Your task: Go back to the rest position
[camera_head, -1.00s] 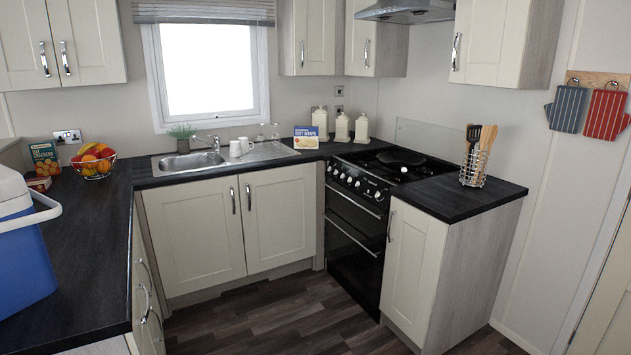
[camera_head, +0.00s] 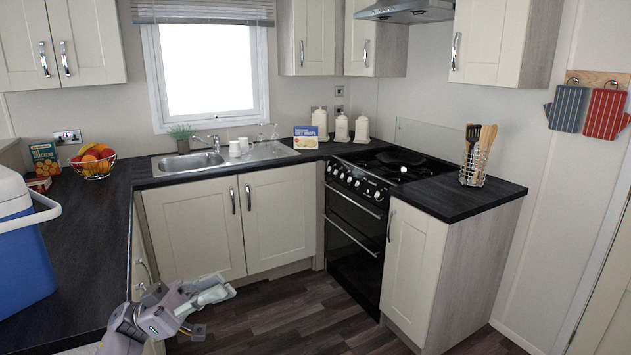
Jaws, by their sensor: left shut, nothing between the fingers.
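My left gripper (camera_head: 226,291) shows at the bottom left of the head view. It is over the floor, in front of the sink cabinet doors and beside the end of the left counter. Its grey arm comes in from the lower left edge. The fingers look closed together, with nothing between them. I cannot tell whether any part touches the counter edge. My right gripper is not in view.
The dark left counter (camera_head: 95,240) carries a blue cooler box (camera_head: 22,265) and a fruit bowl (camera_head: 93,172). The sink (camera_head: 185,163), black stove (camera_head: 355,215) and right counter (camera_head: 440,203) follow around the corner. The dark wooden floor (camera_head: 290,315) is clear.

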